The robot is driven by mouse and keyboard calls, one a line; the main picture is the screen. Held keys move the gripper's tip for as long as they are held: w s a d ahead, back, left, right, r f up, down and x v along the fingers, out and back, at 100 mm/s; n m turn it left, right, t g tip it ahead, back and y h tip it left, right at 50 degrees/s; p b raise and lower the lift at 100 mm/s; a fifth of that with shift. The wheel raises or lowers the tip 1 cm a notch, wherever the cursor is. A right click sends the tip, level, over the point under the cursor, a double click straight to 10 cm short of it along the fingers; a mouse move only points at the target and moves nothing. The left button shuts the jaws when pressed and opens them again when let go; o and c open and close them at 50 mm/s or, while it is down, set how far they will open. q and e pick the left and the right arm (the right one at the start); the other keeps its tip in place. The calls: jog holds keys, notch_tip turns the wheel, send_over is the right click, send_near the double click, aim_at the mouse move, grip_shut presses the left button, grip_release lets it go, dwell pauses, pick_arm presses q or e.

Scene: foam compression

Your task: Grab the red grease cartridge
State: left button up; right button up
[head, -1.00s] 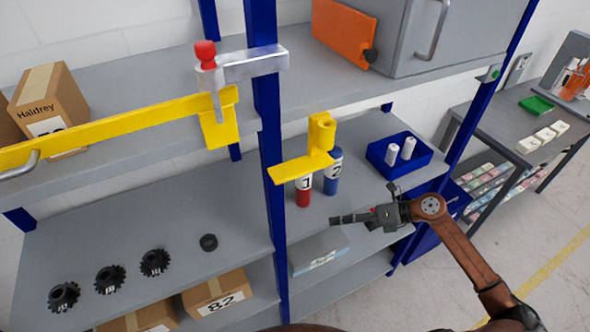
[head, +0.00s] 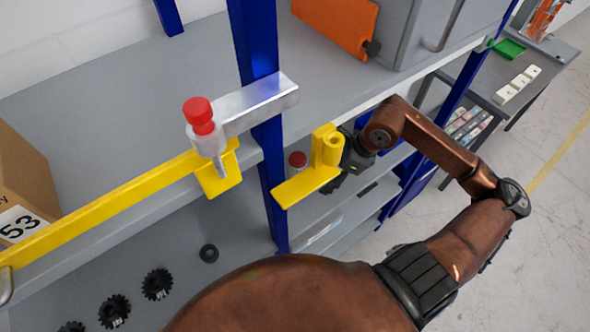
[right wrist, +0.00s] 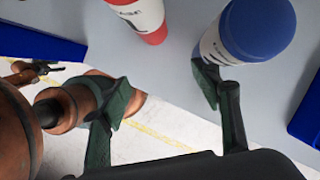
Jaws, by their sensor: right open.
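The red grease cartridge (head: 298,160) is on the middle shelf, and only its upper part shows behind the yellow bracket in the head view. In the right wrist view, the red cartridge (right wrist: 140,14) is white-labelled and lies ahead, at the top of the picture. A blue cartridge (right wrist: 255,28) stands to its right there; it is hidden in the head view. My right gripper (right wrist: 165,88) is open and empty, its right finger close against the blue cartridge; I cannot tell whether they touch. In the head view, the right gripper (head: 337,180) is partly hidden by the bracket. My left gripper is not in view.
The yellow bracket (head: 305,187) hangs in front of the cartridges, beside a blue post (head: 258,60). A yellow bar (head: 105,212) with a red-knobbed latch (head: 200,115) crosses left. Black gears (head: 157,284) lie on the shelf. Blue bin edges show in the right wrist view (right wrist: 305,115).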

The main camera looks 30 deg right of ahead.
aim_at(292, 170)
jog(key=w+a+p, duration=0.5)
jog(key=w+a, duration=0.3)
jog(key=shift+w+f+p, duration=0.1)
jog(key=shift+w+p, duration=0.05)
jog(key=shift+p, duration=0.2)
jog(key=shift+f, duration=0.25)
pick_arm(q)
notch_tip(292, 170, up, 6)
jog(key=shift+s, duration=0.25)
pick_arm(e)
jog(key=shift+f, duration=0.15)
jog(key=shift+c, duration=0.5)
jog(key=shift+c, duration=1)
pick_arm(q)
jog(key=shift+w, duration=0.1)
pick_arm(e)
grip_shut()
